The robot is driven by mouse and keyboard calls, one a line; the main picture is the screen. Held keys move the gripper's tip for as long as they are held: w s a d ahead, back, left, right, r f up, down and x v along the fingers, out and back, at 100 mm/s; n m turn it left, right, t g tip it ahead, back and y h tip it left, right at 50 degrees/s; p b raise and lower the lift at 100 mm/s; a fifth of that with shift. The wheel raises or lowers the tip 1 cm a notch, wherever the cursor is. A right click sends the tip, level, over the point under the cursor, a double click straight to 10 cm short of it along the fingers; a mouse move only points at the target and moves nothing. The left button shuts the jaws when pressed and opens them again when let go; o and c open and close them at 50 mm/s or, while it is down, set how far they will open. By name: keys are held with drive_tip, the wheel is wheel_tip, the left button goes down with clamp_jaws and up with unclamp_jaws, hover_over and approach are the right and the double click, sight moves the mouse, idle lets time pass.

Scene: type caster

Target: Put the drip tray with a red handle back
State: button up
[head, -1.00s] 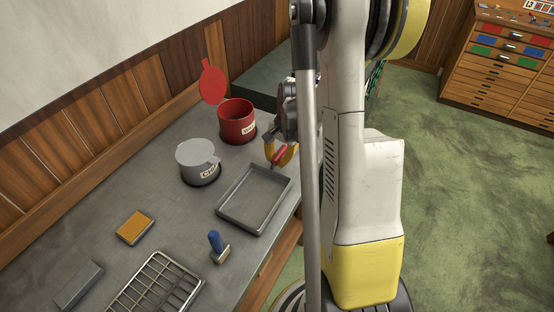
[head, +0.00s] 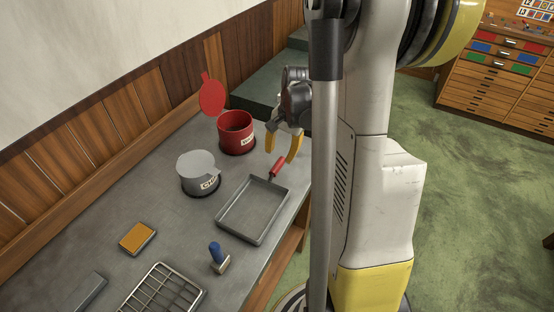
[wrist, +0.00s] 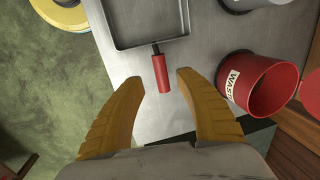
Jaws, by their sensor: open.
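The drip tray (head: 254,211) is a shallow grey rectangular pan lying flat on the grey bench. Its red handle (head: 277,167) points away toward the far end of the bench. My gripper (head: 283,155) is open and empty, just beyond the handle's end. In the wrist view the tray (wrist: 150,42) is at the top, with the red handle (wrist: 160,73) pointing down between my two yellow fingers (wrist: 161,78). The fingers appear apart from the handle on both sides.
A red WASTE can (head: 236,143) with its lid open and a grey lidded pot (head: 200,185) stand left of the tray. A blue-handled tool (head: 217,257), a wire rack (head: 160,292) and an orange-topped block (head: 138,238) lie nearer. The bench's right edge is close to the tray.

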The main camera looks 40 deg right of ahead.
drive_tip(key=s+a+r+n+t+h, duration=0.15)
drive_tip(key=a+r+n, duration=0.35)
drive_tip(key=a+r, duration=0.65)
drive_tip(key=s+a+r+n+t, duration=0.1)
drive_tip(key=s+a+n+t, duration=0.1)
drive_tip(key=a, duration=0.4)
drive_tip(key=s+a+r+n+t, duration=0.2)
drive_tip(key=s+a+n, duration=0.3)
drive_tip(key=a+n, duration=0.2)
drive_tip(key=shift+s+r, duration=0.2)
drive_tip(key=shift+r, duration=0.1)
drive_tip(key=shift+a+y, duration=0.1)
drive_tip(key=shift+y, duration=0.15)
drive_tip(key=shift+c, duration=0.5)
